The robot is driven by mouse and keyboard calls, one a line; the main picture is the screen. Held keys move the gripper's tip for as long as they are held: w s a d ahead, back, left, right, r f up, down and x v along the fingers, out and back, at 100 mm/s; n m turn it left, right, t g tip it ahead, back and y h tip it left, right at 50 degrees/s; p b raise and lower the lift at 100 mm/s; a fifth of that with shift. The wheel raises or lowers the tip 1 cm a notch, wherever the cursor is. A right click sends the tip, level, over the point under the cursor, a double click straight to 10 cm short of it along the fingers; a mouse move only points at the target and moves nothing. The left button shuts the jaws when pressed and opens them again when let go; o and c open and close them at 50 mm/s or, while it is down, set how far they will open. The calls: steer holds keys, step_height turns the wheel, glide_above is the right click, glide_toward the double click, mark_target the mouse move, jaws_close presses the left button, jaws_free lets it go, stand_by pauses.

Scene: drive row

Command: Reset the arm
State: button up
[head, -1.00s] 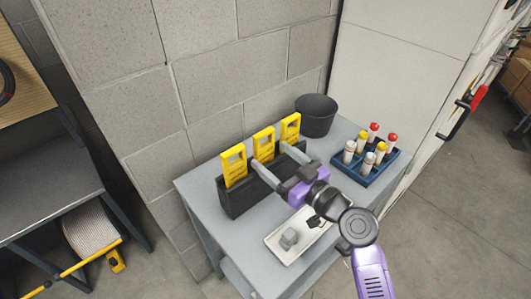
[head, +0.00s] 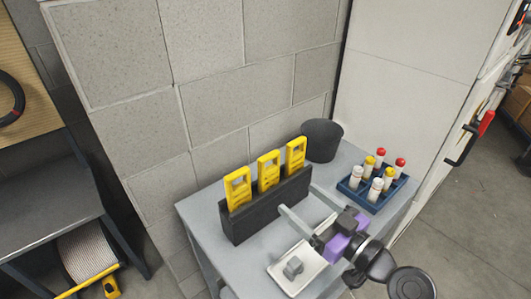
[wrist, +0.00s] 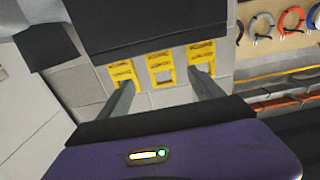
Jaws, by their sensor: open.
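My gripper (head: 298,198) is open and empty, in front of the black holder (head: 262,209) on the grey table. Its two fingers point toward the holder, with a visible gap between them. Three yellow tools (head: 237,188) stand upright in a row in the holder. In the wrist view my gripper (wrist: 160,77) shows both fingers apart with nothing between them, and the yellow tools (wrist: 160,68) appear beyond the tips. My wrist and forearm cover the table's front right part.
A white tray (head: 281,270) with a grey block (head: 293,267) lies below my gripper. A blue rack (head: 371,200) of several capped bottles stands right. A dark bucket (head: 322,140) stands at the back by the block wall (head: 215,100). A pale cabinet (head: 400,90) is beyond.

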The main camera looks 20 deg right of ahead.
steer(key=s+d+f+m+h, duration=0.2)
steer(key=s+d+m+h, duration=0.4)
steer(key=s+m+h, duration=0.15)
steer(key=s+a+f+n+g+y, duration=0.1)
steer(key=s+a, duration=0.4)
steer(key=s, duration=0.7)
steer(key=s+a+f+n+g+y, duration=0.1)
steer(key=s+a+f+n, duration=0.1)
steer(key=s, duration=1.1)
steer(key=a+n, duration=0.1)
steer(key=a, duration=0.1)
steer(key=shift+a+f, duration=0.35)
steer(key=shift+f, duration=0.05)
steer(key=shift+w, duration=0.1)
